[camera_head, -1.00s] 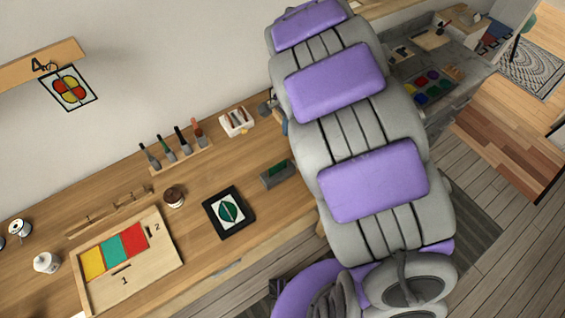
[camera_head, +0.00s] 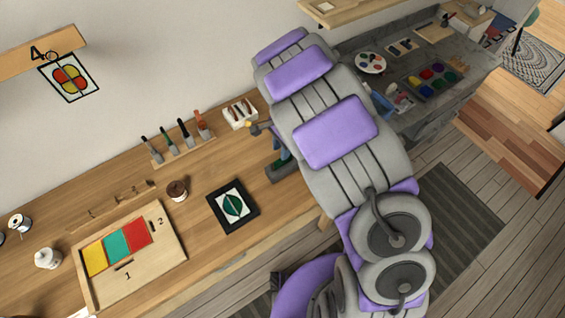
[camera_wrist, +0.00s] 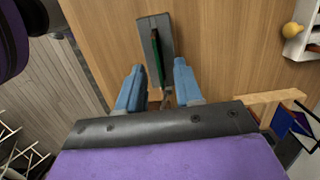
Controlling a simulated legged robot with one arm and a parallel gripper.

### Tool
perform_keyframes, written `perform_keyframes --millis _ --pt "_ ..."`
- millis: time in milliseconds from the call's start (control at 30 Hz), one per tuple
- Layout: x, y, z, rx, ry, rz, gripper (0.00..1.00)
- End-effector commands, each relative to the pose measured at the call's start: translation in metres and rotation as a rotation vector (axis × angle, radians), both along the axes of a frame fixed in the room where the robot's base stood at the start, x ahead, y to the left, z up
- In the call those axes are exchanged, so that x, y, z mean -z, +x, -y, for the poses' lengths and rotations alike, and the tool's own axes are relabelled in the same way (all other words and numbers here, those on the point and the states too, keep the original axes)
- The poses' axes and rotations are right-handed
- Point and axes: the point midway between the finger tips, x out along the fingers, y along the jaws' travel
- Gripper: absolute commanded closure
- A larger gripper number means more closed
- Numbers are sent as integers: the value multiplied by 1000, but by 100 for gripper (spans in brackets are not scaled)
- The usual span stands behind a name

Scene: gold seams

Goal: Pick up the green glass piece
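The green glass piece (camera_wrist: 158,58) stands on edge in a grey slotted block (camera_wrist: 148,24) on the wooden bench, and I see it as a thin green strip with a dark upper part. My gripper (camera_wrist: 158,86) has blue fingers, spread apart, with nothing held between them. In the wrist view the near end of the piece reaches the gap between the fingertips; I cannot tell whether they touch it. In the head view the gripper (camera_head: 279,152) is at the grey block (camera_head: 283,174), and fingers and arm hide most of the piece.
A black-framed panel with a green leaf shape (camera_head: 233,206) lies left of the block. A wooden tray (camera_head: 160,262) holds yellow, teal and red pieces. A tool rack (camera_head: 183,150) and white box (camera_head: 240,113) stand behind. Bare bench lies between block and frame.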

Motion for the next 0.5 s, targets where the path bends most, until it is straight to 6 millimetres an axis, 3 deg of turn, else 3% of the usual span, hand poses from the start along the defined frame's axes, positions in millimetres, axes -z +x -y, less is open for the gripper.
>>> perform_keyframes --millis 267,500 --pt "15 1 7 2 6 0 65" --pt "49 0 6 1 5 -2 65"
